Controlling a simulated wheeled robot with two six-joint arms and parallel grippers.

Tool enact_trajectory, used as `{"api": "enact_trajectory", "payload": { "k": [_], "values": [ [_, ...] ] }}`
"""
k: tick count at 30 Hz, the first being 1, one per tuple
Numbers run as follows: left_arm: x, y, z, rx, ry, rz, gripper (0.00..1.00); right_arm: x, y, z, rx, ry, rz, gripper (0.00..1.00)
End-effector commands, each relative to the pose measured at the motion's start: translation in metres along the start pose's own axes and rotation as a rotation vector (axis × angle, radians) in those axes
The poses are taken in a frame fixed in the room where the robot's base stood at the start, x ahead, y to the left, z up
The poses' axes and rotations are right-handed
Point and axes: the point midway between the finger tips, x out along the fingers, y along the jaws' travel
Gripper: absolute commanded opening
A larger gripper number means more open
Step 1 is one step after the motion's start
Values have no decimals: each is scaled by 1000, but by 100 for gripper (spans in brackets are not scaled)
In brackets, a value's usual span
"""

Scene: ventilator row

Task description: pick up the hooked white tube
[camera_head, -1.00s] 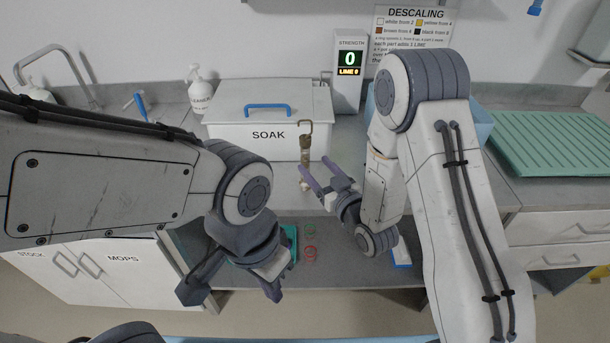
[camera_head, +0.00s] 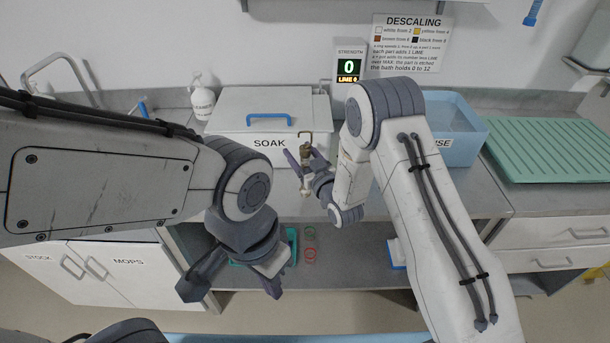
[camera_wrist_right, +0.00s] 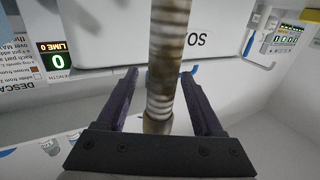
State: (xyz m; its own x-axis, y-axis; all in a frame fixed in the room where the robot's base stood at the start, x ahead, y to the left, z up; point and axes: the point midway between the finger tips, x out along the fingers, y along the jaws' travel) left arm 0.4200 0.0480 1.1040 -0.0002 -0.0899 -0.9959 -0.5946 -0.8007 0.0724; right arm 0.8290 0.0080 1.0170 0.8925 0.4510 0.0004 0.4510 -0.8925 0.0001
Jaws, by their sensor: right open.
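The hooked tube (camera_head: 307,167) stands upright in front of the soak bath, its hook at the top. In the right wrist view the ribbed tube (camera_wrist_right: 168,55) is whitish with brown stains. My right gripper (camera_head: 303,158) is open, one finger to each side of the tube. In the wrist view, the tube passes between the fingertips (camera_wrist_right: 159,76), with a gap visible at least on the right; contact cannot be told. My left gripper (camera_head: 272,283) hangs low in front of the counter, away from the tube; its jaw opening is unclear.
The white soak bath (camera_head: 230,146) with a blue handle stands right behind the tube. The strength display (camera_head: 349,70) reads 0. A blue rinse basin (camera_head: 460,150) is partly behind my right arm. A green ribbed drainer (camera_head: 550,150) lies at right. Rings (camera_head: 310,254) lie on the lower shelf.

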Motion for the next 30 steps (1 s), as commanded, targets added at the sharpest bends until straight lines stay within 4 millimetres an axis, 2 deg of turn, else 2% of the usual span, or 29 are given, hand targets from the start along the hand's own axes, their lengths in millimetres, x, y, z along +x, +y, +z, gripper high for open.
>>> {"api": "enact_trajectory", "payload": {
  "k": [6, 7, 11, 12, 30],
  "values": [
    [0, 0, 0, 0, 0, 0, 0, 1, 0, 1, 0, -1, 0, 68],
    [0, 0, 0, 0, 0, 0, 0, 1, 0, 1, 0, -1, 0, 65],
    [0, 0, 0, 0, 0, 0, 0, 1, 0, 0, 0, -1, 0, 15],
    [0, 0, 0, 0, 0, 0, 0, 1, 0, 0, 0, -1, 0, 0],
    [0, 0, 0, 0, 0, 0, 0, 1, 0, 0, 0, 0, 0, 0]
  ]
}}
